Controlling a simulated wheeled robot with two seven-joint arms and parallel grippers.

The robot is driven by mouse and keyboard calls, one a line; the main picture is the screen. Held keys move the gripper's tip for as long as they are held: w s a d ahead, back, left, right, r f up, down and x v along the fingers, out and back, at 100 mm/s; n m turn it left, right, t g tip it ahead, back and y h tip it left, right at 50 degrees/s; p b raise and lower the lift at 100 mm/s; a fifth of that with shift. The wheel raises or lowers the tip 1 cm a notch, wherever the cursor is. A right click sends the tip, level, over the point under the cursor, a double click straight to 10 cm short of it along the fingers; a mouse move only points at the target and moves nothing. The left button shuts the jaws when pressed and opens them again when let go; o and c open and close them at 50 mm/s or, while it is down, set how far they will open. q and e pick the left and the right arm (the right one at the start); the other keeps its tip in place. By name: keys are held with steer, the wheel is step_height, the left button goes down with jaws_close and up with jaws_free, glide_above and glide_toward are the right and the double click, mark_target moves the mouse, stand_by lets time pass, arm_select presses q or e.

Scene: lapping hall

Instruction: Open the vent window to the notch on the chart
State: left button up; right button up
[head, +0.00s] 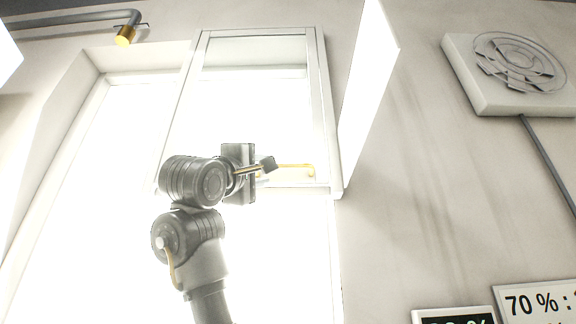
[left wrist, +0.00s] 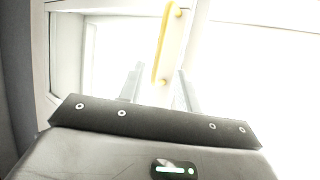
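The vent window (head: 325,110) is the pale framed upper pane in the middle of the head view. I cannot tell how far it stands open. Its yellow handle (head: 296,166) runs along the bottom rail and also shows in the left wrist view (left wrist: 163,45). My left gripper (head: 268,165) is at the handle's left end. In the left wrist view its two fingers (left wrist: 160,72) are apart, with the handle's near end between them and gaps on both sides. The chart (head: 540,302), a white board reading "70 % : 1", is cut off at lower right. My right gripper is out of view.
A dark display (head: 455,316) with a partly cut-off percent reading is beside the chart. A round fan unit (head: 515,65) with a cable is on the right wall. A bright white panel (head: 367,90) juts out right of the window. A pipe with a brass end (head: 125,36) is at upper left.

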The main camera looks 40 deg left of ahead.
mark_target(282, 167)
arm_select(q)
steer(key=p+x, duration=0.7)
steer(key=x, duration=0.3)
steer(key=shift+w+d, duration=0.1)
steer(key=shift+c, duration=0.9)
jaws_close()
